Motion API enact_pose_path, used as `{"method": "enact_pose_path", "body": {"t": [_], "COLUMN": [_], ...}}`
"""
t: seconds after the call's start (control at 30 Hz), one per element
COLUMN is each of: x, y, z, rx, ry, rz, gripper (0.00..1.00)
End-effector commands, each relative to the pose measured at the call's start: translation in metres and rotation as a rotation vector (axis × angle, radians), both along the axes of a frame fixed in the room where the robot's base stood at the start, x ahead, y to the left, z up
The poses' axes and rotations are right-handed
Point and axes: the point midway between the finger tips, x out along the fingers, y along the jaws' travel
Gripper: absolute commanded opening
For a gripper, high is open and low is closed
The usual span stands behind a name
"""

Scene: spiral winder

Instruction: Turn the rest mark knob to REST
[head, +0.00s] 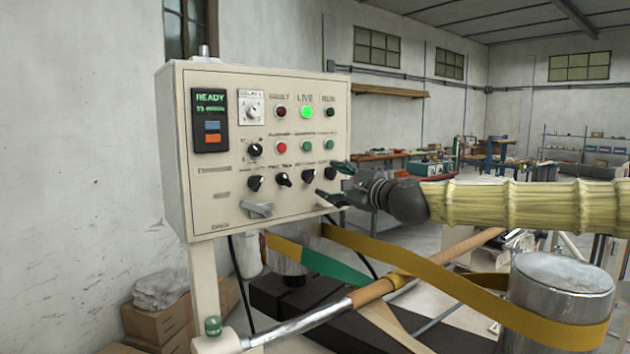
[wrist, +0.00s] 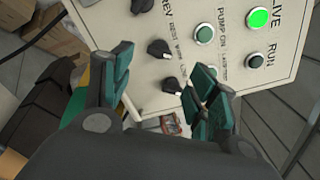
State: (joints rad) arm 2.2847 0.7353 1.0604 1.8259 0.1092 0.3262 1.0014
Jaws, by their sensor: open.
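The control panel (head: 226,207) carries a bottom row of black knobs. The rest mark knob (wrist: 158,49) is the black one beside the small label that seems to read REST MARK in the wrist view. It appears to be the third from the left in the head view (head: 308,176). Its pointer setting is too small to read. My gripper (head: 336,183) is open and empty at the panel's lower right, by the rightmost knob (wrist: 172,86). In the wrist view its teal fingers (wrist: 164,66) are spread, with the two knobs showing between them. I see no contact with either.
Green pump button (wrist: 204,34), lit LIVE lamp (head: 306,112) and other buttons sit above the knobs. A yellow-brown band (head: 440,275), rod and metal cylinder (head: 562,272) lie below my arm. A workshop bench stands behind.

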Motion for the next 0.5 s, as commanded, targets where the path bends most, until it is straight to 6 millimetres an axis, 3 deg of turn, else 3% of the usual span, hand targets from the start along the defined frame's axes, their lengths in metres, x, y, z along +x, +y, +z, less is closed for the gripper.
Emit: {"method": "enact_pose_path", "body": {"t": [0.3, 0.5], "x": [0.067, 0.083], "y": [0.034, 0.045], "z": [-0.014, -0.014], "rx": [-0.001, -0.001], "ry": [0.02, 0.019], "rz": [0.002, 0.003], "gripper": [0.59, 0.59]}}
